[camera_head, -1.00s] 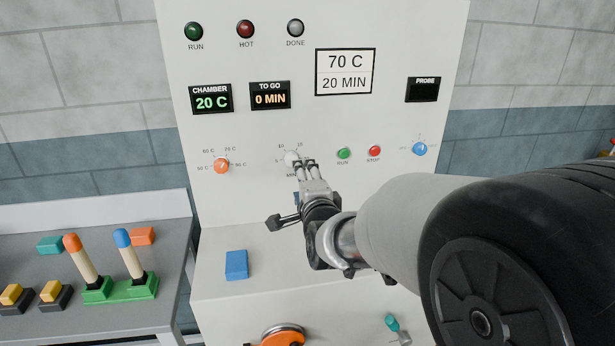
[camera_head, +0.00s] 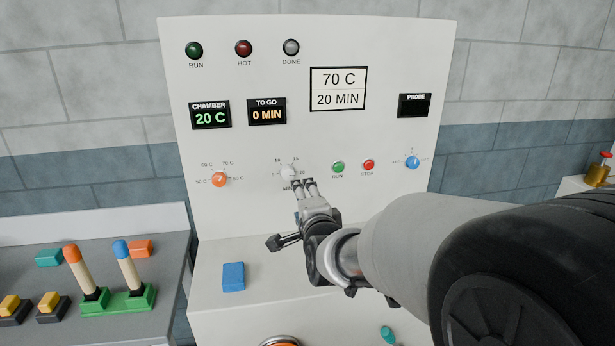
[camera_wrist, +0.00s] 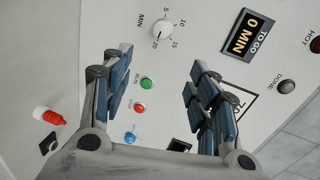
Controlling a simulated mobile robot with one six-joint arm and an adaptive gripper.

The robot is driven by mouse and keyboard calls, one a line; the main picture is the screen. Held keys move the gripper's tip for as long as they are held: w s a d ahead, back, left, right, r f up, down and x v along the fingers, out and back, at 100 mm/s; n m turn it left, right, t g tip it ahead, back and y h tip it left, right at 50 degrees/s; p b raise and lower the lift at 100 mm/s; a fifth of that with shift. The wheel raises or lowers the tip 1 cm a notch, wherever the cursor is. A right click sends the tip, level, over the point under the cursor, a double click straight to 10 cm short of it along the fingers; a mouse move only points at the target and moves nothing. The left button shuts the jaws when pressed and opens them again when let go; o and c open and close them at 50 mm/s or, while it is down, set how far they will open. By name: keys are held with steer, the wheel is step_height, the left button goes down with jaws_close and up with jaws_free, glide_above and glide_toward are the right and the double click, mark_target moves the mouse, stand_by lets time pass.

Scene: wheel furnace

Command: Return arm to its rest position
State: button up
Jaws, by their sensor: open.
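My gripper (camera_head: 303,184) is in front of the furnace panel (camera_head: 245,215), just below and right of the white minute dial (camera_head: 288,173). In the wrist view my gripper (camera_wrist: 160,75) shows its two blue-padded fingers apart, with nothing between them. The white dial (camera_wrist: 165,32) shows beyond the fingertips, apart from them, with its pointer toward 20. My arm reaches in from the lower right of the head view.
An orange temperature dial (camera_head: 219,180), green RUN button (camera_head: 338,167), red STOP button (camera_head: 368,164) and blue dial (camera_head: 412,162) sit on the panel. A blue block (camera_head: 233,276) lies on the ledge. A grey table (camera_head: 95,240) with levers stands left.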

steer(key=s+d+f+n+g+h, duration=0.1)
steer(key=s+d+n, duration=0.4)
steer(key=s, duration=0.8)
steer(key=s+d+f+n+g+h, duration=0.1)
steer(key=s+d+f+n+g, duration=0.2)
steer(key=s, duration=0.9)
steer(key=s+d+f+n+g+h, duration=0.1)
steer(key=s+d+f+n+g, duration=0.1)
steer(key=s+d+n+g, duration=0.4)
steer(key=s+d, duration=0.3)
steer(key=s, duration=0.4)
steer(key=shift+s+f+n+g+h, duration=0.3)
steer(key=shift+f, duration=0.05)
steer(key=shift+c, duration=0.3)
